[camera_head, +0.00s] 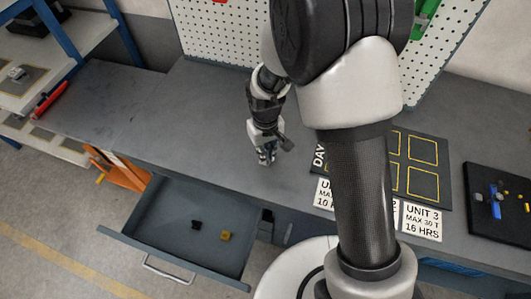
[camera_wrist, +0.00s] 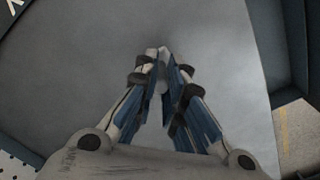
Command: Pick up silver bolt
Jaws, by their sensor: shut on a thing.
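My gripper (camera_head: 266,158) is low over the grey workbench, behind the open drawer, with its fingers pointing down. In the wrist view my gripper (camera_wrist: 163,62) has its fingertips brought close together. A small pale grey piece, the silver bolt (camera_wrist: 163,57), shows between the fingertips, mostly covered by them. In the head view the bolt is too small and hidden to make out. I cannot tell whether it touches the bench.
A black mat with yellow squares (camera_head: 430,175) and label cards (camera_head: 421,222) lie right. A dark tray (camera_head: 480,220) holds small parts. The bench (camera_head: 200,110) left of my gripper is clear.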

